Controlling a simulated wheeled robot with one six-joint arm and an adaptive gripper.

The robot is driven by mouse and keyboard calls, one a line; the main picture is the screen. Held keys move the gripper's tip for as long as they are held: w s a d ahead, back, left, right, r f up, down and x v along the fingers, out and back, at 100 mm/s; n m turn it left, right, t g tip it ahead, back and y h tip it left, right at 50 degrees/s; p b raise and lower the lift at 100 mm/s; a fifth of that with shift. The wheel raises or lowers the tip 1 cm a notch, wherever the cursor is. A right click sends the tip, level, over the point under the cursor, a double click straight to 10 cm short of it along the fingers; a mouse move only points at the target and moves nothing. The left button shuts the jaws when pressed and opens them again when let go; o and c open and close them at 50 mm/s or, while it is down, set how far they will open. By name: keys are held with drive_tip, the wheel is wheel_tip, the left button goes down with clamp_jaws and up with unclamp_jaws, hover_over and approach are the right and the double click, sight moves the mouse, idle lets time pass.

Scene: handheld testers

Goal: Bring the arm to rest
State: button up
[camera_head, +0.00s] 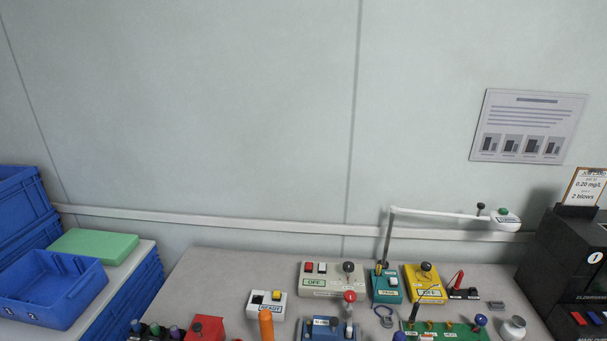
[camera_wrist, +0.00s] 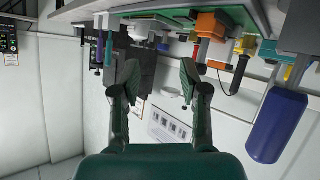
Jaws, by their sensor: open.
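My gripper (camera_wrist: 156,82) shows in the wrist view with its two fingers spread wide apart. Nothing is between them; behind the gap are the wall and a wall poster (camera_wrist: 168,128). The wrist picture is upside down, with the bench edge and devices along its top. A blue rounded handle (camera_wrist: 276,126) is large at the right side, apart from the fingers. The arm and gripper do not show in the head view.
The grey bench (camera_head: 215,270) holds an OFF box (camera_head: 318,285), a READY box (camera_head: 266,305), a teal box (camera_head: 386,287), a yellow box (camera_head: 426,283) and a green board (camera_head: 450,330). A lamp arm (camera_head: 440,213) overhangs it. Black machine (camera_head: 560,255) right, blue crate (camera_head: 50,290) left.

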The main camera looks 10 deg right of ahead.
drive_tip(key=s+a+f+n+t+y, duration=0.3)
drive_tip(key=s+a+f+n+y, duration=0.15)
drive_tip(key=s+a, duration=0.2)
drive_tip(key=s+a+f+n+t+y, duration=0.35)
drive_tip(key=s+a+n, duration=0.2)
drive_tip(key=s, duration=0.25)
drive_tip(key=s+a+r+t+y, duration=0.1)
drive_tip(key=s+a+r+y, duration=0.1)
drive_tip(key=s+r, duration=0.4)
drive_tip(key=s+a+r+t+y, duration=0.1)
drive_tip(key=s+a+r+t, duration=0.1)
drive_tip(key=s+a+r, duration=0.3)
drive_tip(key=s+r, duration=0.1)
drive_tip(key=s, duration=0.3)
drive_tip(key=shift+s+r+n+y, duration=0.25)
drive_tip(key=shift+r+n+y, duration=0.05)
drive_tip(key=shift+y, duration=0.1)
